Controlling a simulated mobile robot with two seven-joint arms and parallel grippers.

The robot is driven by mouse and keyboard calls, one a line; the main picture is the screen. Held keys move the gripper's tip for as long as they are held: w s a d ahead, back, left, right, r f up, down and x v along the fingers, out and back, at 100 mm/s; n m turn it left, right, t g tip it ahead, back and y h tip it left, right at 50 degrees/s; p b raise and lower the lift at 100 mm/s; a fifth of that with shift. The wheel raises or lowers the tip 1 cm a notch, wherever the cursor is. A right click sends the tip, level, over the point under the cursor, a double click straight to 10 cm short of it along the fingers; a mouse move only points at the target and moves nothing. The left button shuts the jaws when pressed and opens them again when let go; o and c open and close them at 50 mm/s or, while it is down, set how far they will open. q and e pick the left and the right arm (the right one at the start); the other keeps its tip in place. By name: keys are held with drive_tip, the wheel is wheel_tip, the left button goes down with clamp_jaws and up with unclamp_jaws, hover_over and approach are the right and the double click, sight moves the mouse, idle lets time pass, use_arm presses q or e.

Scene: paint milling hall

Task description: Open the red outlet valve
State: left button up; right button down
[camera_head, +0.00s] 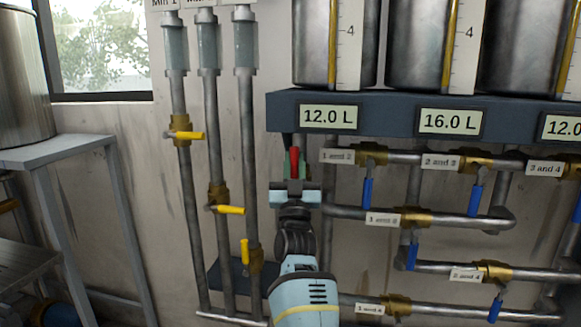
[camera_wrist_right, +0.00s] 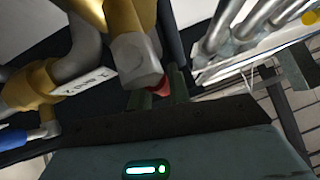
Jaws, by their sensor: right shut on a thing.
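The red outlet valve handle (camera_head: 294,161) stands upright below the dark shelf, left of the blue-handled pipes. My right gripper (camera_head: 293,183) reaches up to it from below and is shut on it. In the right wrist view a small part of the red handle (camera_wrist_right: 160,85) shows between the fingers of the right gripper (camera_wrist_right: 163,93), beside a grey pipe end. The valve's body is mostly hidden behind the gripper. My left gripper is in neither view.
Blue-handled valves (camera_head: 367,192) on labelled pipes are close to the right. Yellow-handled valves (camera_head: 187,135) sit on vertical pipes to the left. A dark shelf (camera_head: 400,112) with volume displays and metal tanks is above. A grey table (camera_head: 75,150) stands far left.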

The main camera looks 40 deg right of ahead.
sight(295, 170)
drive_tip(key=shift+s+m, duration=0.1)
drive_tip(key=shift+m, duration=0.2)
drive_tip(key=c, duration=1.3)
unclamp_jaws()
drive_tip(key=shift+d, duration=0.1)
drive_tip(key=b+v, duration=0.1)
drive_tip(key=v, duration=0.6)
drive_tip(key=shift+f, duration=0.1)
drive_tip(key=shift+s+a+f, duration=0.2)
drive_tip(key=shift+a, duration=0.05)
